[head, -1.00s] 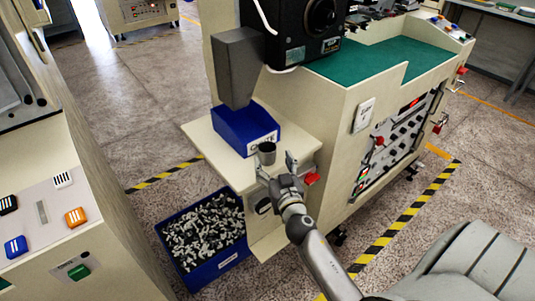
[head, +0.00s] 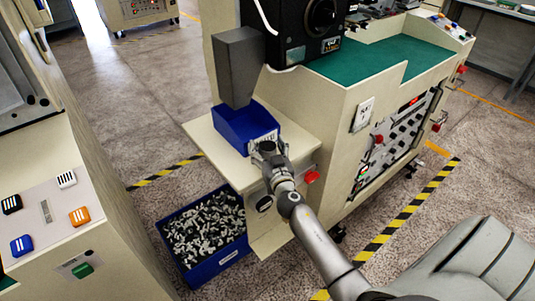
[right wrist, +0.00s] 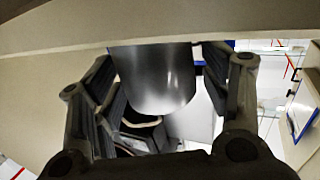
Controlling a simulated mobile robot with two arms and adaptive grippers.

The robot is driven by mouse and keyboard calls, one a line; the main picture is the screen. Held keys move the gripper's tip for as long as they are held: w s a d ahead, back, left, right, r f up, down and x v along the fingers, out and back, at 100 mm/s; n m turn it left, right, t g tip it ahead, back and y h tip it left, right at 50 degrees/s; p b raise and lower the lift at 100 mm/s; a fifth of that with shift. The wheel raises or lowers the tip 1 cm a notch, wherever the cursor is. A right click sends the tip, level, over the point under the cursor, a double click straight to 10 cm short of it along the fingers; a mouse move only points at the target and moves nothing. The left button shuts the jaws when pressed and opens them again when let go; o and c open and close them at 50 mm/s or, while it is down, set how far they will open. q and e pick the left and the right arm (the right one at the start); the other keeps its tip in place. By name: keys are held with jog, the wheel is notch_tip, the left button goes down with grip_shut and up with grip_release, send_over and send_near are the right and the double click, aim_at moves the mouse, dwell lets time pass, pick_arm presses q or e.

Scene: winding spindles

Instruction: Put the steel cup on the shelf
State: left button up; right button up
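The steel cup (head: 267,147) is a small dark grey cylinder at the front edge of a beige ledge on the machine, beside a blue bin. In the right wrist view the cup (right wrist: 155,80) shows large and close, between my two fingers. My right gripper (head: 269,155) reaches in from the front and is around the cup. In the right wrist view its fingers (right wrist: 165,85) are spread, with a narrow gap beside the cup on the right. The gripper partly hides the cup in the head view. My left gripper is not in view.
The blue bin (head: 240,122) stands on the beige ledge (head: 208,143) under a grey chute (head: 238,65). A blue crate of metal parts (head: 207,240) is on the floor below. A red knob (head: 312,177) sits right of the gripper. A green-topped surface (head: 385,55) is behind.

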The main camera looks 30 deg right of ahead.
jog(key=c, duration=1)
jog(key=shift+r, duration=0.15)
